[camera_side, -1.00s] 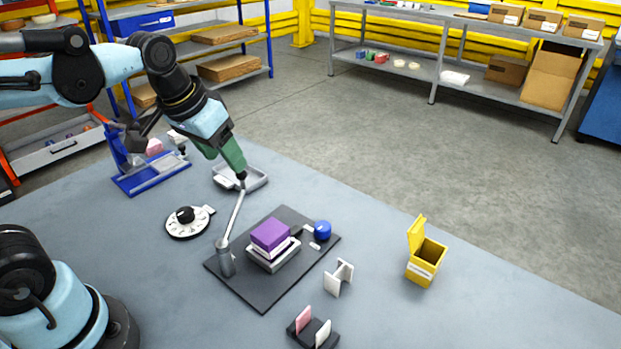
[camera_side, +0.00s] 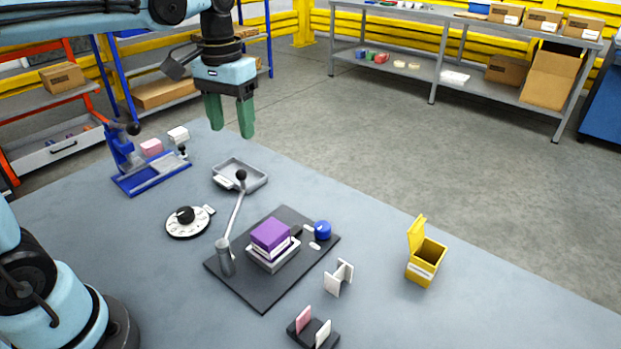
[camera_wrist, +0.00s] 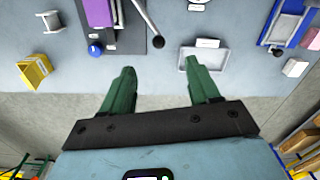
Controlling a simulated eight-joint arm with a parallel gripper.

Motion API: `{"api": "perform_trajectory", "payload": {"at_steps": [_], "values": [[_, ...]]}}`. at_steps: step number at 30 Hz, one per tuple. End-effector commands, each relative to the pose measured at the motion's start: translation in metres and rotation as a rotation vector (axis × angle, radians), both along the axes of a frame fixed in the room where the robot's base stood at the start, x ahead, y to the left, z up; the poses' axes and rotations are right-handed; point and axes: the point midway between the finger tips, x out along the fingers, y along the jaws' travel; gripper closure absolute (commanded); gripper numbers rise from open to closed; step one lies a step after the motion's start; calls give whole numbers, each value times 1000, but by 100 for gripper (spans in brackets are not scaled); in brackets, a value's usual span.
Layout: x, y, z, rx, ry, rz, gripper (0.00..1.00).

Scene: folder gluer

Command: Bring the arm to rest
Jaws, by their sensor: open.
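My gripper (camera_side: 230,116) is open and empty. In the side view it hangs with its green fingers pointing down, high above the far edge of the table and beyond the grey tray (camera_side: 240,176). It also shows in the wrist view (camera_wrist: 160,92), its two green fingers wide apart with nothing between them. Below and in front of it, a lever with a black ball knob (camera_side: 241,175) rises from a dark base plate (camera_side: 262,292). A purple block (camera_side: 270,235) sits on a holder on that plate. The gripper is apart from all of these.
A blue fixture (camera_side: 150,178), a dial (camera_side: 188,222), an open yellow bin (camera_side: 427,262), a white stand (camera_side: 339,278) and a dark holder with pink and white pieces (camera_side: 314,330) stand on the table. Shelves (camera_side: 200,68) stand behind. Floor right of the table is clear.

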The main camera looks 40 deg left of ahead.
Motion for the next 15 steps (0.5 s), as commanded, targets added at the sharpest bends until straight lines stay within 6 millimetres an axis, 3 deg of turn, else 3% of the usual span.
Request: {"api": "perform_trajectory", "payload": {"at_steps": [15], "values": [[-6,-3,-2,3,-32,-12,39]]}}
